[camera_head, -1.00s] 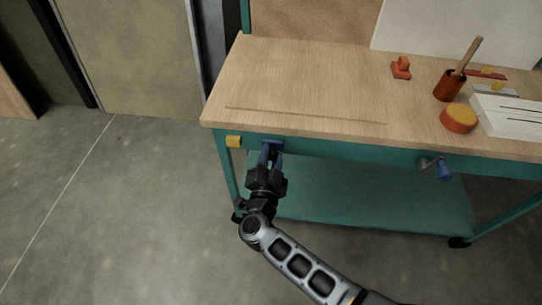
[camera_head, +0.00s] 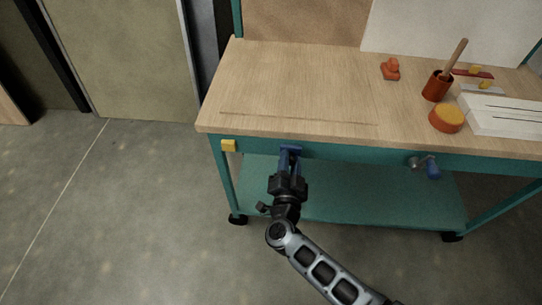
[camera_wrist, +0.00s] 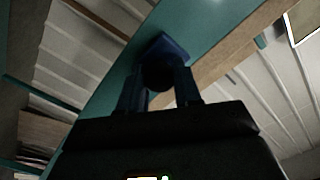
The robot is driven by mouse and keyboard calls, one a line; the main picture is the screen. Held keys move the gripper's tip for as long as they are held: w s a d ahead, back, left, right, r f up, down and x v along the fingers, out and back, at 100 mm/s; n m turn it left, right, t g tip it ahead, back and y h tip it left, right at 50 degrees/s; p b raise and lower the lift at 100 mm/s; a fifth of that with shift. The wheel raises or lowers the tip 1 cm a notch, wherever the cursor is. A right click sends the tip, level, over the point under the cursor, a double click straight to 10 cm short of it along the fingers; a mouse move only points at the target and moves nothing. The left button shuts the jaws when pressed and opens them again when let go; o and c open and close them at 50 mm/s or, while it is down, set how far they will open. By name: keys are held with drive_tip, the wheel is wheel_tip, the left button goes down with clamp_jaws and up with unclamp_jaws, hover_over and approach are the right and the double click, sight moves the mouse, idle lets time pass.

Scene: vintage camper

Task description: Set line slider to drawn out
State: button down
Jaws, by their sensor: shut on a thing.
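The line slider is a small blue block (camera_head: 290,149) on the teal front rail of the workbench, right of a yellow block (camera_head: 228,145). My gripper (camera_head: 289,163) reaches it from the front and is shut on it. In the wrist view the dark blue slider (camera_wrist: 168,46) is between the two fingers of my gripper (camera_wrist: 158,88), against the teal rail. Its contact edges are dark and partly hidden by the fingers.
A crank with a blue handle (camera_head: 432,170) sticks out from the rail farther right. The rail between slider and crank is clear. The wooden top (camera_head: 300,90) holds a red cup (camera_head: 437,87), an orange-topped round item (camera_head: 446,118) and a white box (camera_head: 500,115). A teal shelf (camera_head: 370,195) lies below.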

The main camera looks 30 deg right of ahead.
drive_tip(key=s+d, duration=0.3)
drive_tip(key=d, duration=0.2)
drive_tip(key=s+d, duration=0.4)
drive_tip(key=d, duration=0.1)
drive_tip(key=s+d, duration=0.4)
drive_tip(key=d, duration=0.1)
drive_tip(key=shift+d, duration=0.15)
drive_tip(key=c, duration=0.8)
unclamp_jaws()
drive_tip(key=shift+s, duration=0.1)
drive_tip(key=shift+b+v, duration=0.45)
drive_tip(key=shift+v, duration=3.4)
